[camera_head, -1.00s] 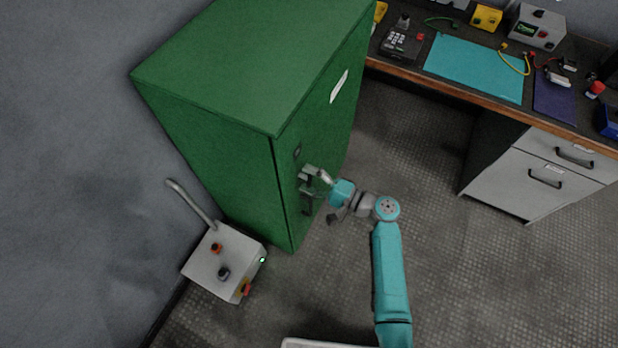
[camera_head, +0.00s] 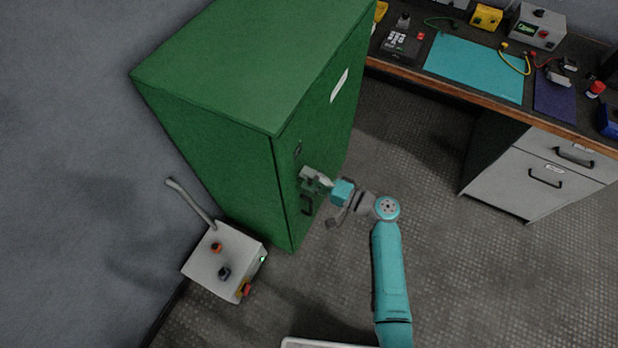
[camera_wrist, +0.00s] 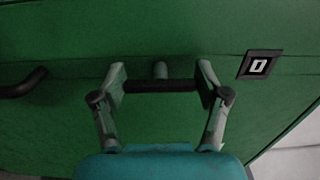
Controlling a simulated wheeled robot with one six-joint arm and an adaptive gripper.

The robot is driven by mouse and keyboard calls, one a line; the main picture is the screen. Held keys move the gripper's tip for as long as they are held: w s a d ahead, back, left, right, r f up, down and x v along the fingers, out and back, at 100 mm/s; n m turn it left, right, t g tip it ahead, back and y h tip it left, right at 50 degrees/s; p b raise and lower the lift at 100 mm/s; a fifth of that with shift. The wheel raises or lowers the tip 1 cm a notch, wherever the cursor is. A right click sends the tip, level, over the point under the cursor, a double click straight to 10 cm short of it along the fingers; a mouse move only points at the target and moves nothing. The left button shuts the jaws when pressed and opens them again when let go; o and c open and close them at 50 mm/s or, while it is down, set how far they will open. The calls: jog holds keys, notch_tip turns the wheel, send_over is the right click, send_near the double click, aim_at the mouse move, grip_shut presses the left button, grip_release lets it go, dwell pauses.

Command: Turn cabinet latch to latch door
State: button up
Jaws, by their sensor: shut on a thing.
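The green cabinet (camera_head: 225,60) stands with its door shut or nearly so; a seam runs along the door edge. My gripper (camera_head: 314,178) is at the door front, above the dark pull handle (camera_head: 307,205). In the wrist view my gripper (camera_wrist: 162,86) has one finger at each end of the dark latch bar (camera_wrist: 160,86), holding it endwise. The bar lies about parallel to the door seam, with a short grey shaft (camera_wrist: 160,69) beside it. The pull handle (camera_wrist: 25,83) shows at left. In the head view my fingers hide the latch.
A small black plate with a white mark (camera_wrist: 260,65) is on the door near the latch. A grey box with a lever (camera_head: 223,262) stands on the floor left of the cabinet. A workbench (camera_head: 480,85) with instruments is at right. The floor between is clear.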

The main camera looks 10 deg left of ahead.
jog(key=o, duration=1.2)
jog(key=v, duration=1.2)
